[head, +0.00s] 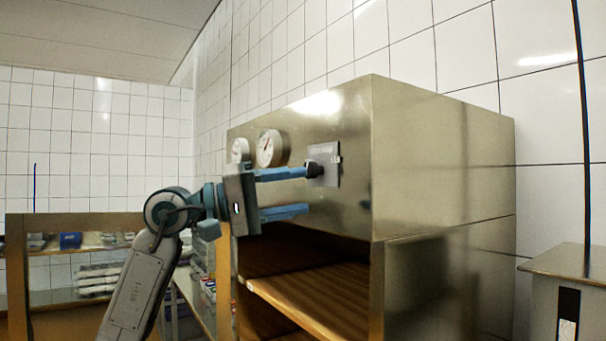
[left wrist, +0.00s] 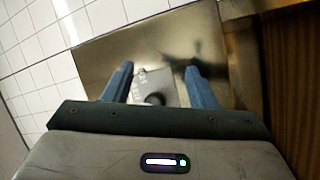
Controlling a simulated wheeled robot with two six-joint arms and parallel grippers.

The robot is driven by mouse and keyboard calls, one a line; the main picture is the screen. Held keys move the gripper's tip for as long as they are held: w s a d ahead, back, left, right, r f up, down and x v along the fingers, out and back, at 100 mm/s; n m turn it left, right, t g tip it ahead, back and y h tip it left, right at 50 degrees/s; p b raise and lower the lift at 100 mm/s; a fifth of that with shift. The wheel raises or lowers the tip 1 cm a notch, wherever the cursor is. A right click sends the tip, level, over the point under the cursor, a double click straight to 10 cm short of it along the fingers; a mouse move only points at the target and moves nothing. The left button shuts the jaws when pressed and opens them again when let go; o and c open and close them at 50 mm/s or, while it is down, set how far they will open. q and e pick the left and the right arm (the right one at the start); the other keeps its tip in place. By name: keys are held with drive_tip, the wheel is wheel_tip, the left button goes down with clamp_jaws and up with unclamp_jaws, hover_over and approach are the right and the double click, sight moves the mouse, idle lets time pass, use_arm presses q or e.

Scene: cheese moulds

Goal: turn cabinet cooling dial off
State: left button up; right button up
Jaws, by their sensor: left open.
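The cooling dial (head: 314,169) is a small black knob on a square grey plate (head: 331,152) on the steel cabinet's (head: 420,150) front, right of two round gauges. My left gripper (head: 306,191) is open in front of the panel, with one blue finger above the other. The upper fingertip overlaps the knob in the head view; I cannot tell whether it touches. In the left wrist view the knob (left wrist: 155,99) shows between the two open fingers (left wrist: 159,68), partly hidden by the gripper body. The dial's setting is not readable. My right gripper is not in view.
Two white gauges (head: 268,147) stick out left of the plate. Below the panel the cabinet is open, with a wooden shelf (head: 320,297) inside. A grey metal box (head: 560,262) stands at the right. Shelving with goods (head: 70,240) is at the back left.

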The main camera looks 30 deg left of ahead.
sight(314, 170)
use_arm(q)
drive_tip(key=s+a+r+t+y, duration=0.25)
drive_tip(key=a+r+y, duration=0.2)
drive_tip(key=a, duration=0.25)
drive_tip(key=p+x, duration=0.5)
drive_tip(key=x, duration=0.5)
drive_tip(key=shift+w+f+m+y, duration=0.3)
drive_tip(key=shift+f+m+y, duration=0.15)
drive_tip(key=shift+f, duration=0.25)
drive_tip(key=shift+g, duration=0.25)
drive_tip(key=c, duration=1)
